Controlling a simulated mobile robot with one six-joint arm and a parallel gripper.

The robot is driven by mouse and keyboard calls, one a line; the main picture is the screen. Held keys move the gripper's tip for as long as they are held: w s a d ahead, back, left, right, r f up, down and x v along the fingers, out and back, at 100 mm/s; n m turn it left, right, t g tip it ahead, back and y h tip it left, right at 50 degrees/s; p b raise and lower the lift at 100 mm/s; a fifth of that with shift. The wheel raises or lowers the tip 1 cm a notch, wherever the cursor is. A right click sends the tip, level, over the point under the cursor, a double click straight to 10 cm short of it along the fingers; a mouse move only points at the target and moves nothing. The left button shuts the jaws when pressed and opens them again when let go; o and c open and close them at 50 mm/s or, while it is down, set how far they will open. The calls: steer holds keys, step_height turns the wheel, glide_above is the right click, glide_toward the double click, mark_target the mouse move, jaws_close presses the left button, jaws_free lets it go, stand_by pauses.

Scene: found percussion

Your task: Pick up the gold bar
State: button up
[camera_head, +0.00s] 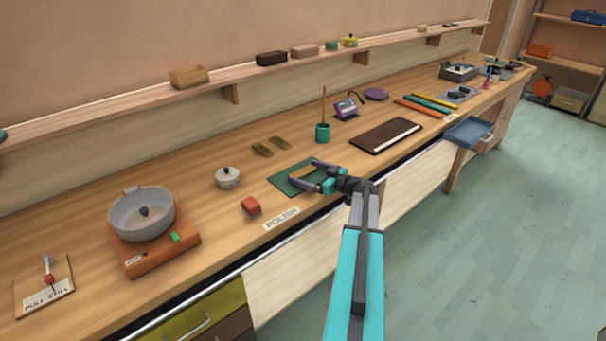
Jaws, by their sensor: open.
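Two small dull olive-gold pieces lie on the bench behind the green mat, a left one (262,150) and a right one (281,143). They are the only gold-coloured bar shapes I can make out, and I cannot tell for sure whether either is the gold bar. My gripper (302,174) is open, low over the dark green mat (283,182), with its fingers pointing left. It is in front and to the right of both pieces, apart from them.
A teal cup (322,133) with a stick stands behind my gripper, and a dark brown board (386,135) lies to the right. A POLISH label (281,218) is near the front edge.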

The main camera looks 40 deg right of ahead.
mark_target(308, 173)
steer(key=shift+r, duration=0.1)
steer(key=c, duration=1.3)
steer(key=shift+o, duration=0.2)
steer(key=shift+r, duration=0.1)
steer(key=shift+r+b, duration=0.95)
steer(key=shift+r, duration=0.4)
steer(key=s+d+b, duration=0.1)
steer(key=s+d, duration=0.1)
steer(key=s, duration=0.2)
steer(key=s+d+r+b, duration=0.1)
steer(key=s+d+b, duration=0.1)
steer(key=s, duration=0.2)
steer(key=s+d+b, duration=0.1)
steer(key=s+d, duration=0.2)
steer(key=s, duration=0.2)
steer(key=shift+r+b, duration=0.4)
steer(key=shift+s+d+r, duration=0.15)
steer(key=shift+s+d, duration=0.1)
steer(key=shift+s, duration=0.35)
